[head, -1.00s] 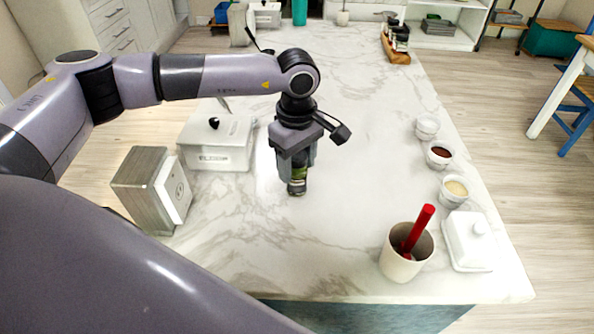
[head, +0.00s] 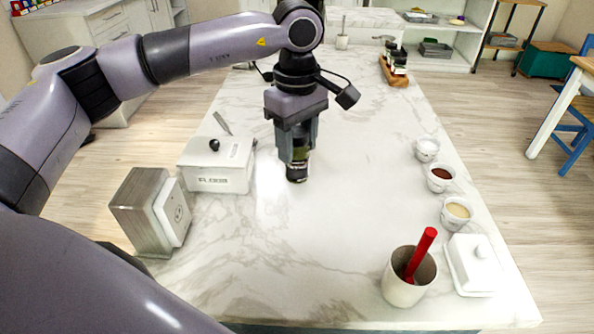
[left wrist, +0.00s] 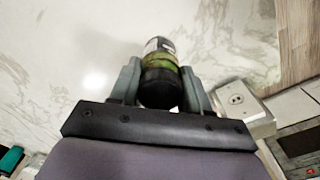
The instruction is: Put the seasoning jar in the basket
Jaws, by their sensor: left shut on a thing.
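The seasoning jar (head: 297,173) has a dark end and a green-yellow band. My left gripper (head: 297,150) points down and is shut around it. In the head view the jar's lower end shows below the fingers, and it appears to be above the marble counter. In the left wrist view the jar (left wrist: 160,68) sits between the two fingers (left wrist: 160,88). My right gripper is out of view. I see no basket in these views.
On the counter (head: 340,240), a white flour box (head: 218,180) and a metal-and-white block (head: 150,215) stand left. Right are small bowls (head: 440,178), a cup with a red handle (head: 405,290) and a white lidded dish (head: 475,270). A wooden rack (head: 400,80) holds jars farther back.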

